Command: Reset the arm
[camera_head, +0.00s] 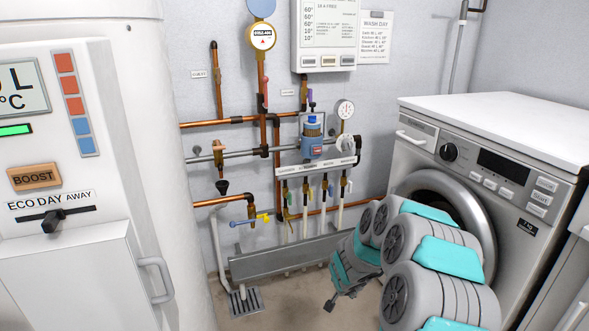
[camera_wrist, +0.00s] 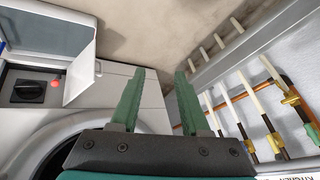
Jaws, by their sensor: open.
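My arm (camera_head: 440,275), grey with teal covers, is folded in front of the washing machine (camera_head: 500,110) in the head view. My gripper (camera_wrist: 160,72) shows in the wrist view as two green fingers, spread apart with nothing between them. Beyond the fingertips are bare floor and the side of a white appliance. In the head view the gripper end is low, beside the grey trough, and its fingers are hard to make out.
A white boiler cabinet (camera_head: 70,180) stands at the left. Copper pipes, valves and a blue-topped unit (camera_head: 312,135) line the wall. A long grey trough (camera_head: 290,255) runs below them, with a floor drain (camera_head: 245,302) nearby. The wrist view shows a black knob (camera_wrist: 28,91).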

